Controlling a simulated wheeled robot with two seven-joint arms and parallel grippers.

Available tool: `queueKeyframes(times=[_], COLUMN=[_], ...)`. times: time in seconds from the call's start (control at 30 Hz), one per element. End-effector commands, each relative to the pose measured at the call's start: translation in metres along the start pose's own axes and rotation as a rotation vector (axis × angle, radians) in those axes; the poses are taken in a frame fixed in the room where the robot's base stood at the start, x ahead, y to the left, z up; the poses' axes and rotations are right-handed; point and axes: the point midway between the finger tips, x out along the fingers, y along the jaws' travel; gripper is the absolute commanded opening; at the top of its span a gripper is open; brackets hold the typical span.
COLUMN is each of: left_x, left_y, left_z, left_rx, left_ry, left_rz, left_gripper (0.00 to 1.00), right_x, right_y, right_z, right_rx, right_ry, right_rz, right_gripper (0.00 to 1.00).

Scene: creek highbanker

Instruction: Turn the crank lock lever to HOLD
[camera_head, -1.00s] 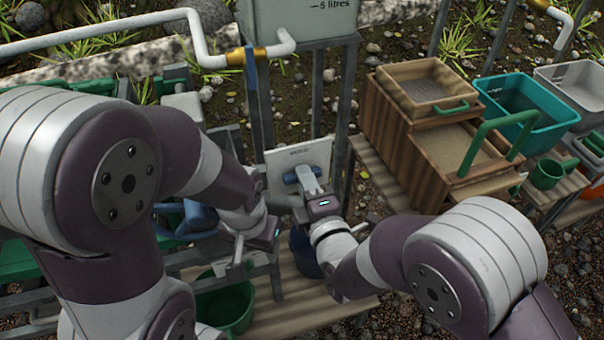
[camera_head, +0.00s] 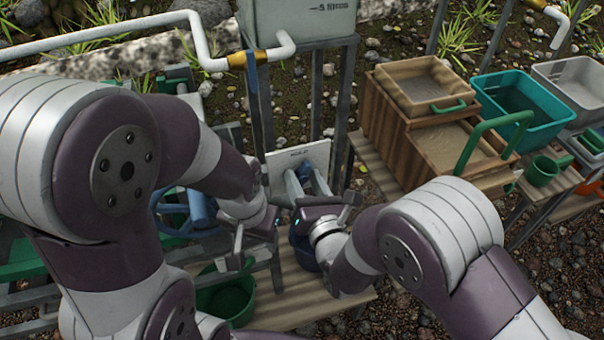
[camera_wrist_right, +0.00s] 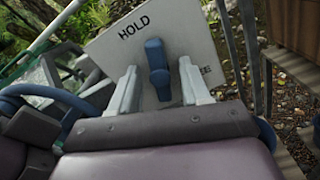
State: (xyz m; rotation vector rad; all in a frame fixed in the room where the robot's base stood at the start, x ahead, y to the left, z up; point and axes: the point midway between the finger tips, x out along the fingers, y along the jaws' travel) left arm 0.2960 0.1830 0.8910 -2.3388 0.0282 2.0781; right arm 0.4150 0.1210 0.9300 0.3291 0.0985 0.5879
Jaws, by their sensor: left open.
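The lock lever is a blue handle (camera_wrist_right: 157,68) on a white plate (camera_wrist_right: 103,50) in the right wrist view. The plate reads HOLD above the lever; a second word, partly hidden behind a finger, ends in "EE". My right gripper (camera_wrist_right: 159,76) is open, one finger on each side of the lever, with visible gaps. Which mark the lever points to is unclear. My left gripper (camera_head: 256,246) is open and empty, lower left of the plate.
A blue crank wheel (camera_head: 200,212) is behind my left arm. A green bucket (camera_head: 230,300) and a blue bucket (camera_head: 303,245) stand below on the wooden boards. Metal posts flank the plate. A wooden sieve box (camera_head: 385,125) stands to the right.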

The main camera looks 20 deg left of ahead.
Motion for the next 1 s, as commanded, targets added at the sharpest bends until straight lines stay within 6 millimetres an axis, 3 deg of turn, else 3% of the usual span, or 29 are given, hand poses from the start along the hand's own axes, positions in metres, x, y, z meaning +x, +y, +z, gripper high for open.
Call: queueKeyframes(times=[0.2, 0.5, 0.6, 1.0], left_x=[-0.002, -0.015, -0.016, -0.015], left_y=[0.0, 0.0, 0.0, 0.0], left_z=[0.0, -0.002, -0.002, -0.002], left_rx=[0.0, 0.0, 0.0, 0.0], left_ry=[0.0, 0.0, 0.0, 0.0], left_rz=[0.0, 0.0, 0.0, 0.0], left_gripper=[0.55, 0.55, 0.55, 0.55], right_x=[-0.005, -0.059, -0.068, -0.07], right_y=[0.001, 0.001, 0.0, 0.0], right_z=[0.001, 0.001, 0.001, 0.0], right_rx=[0.001, 0.001, 0.001, 0.002], right_ry=[0.0, 0.003, 0.001, 0.0], right_rz=[0.0, 0.0, 0.0, 0.0], right_gripper=[0.47, 0.47, 0.47, 0.47])
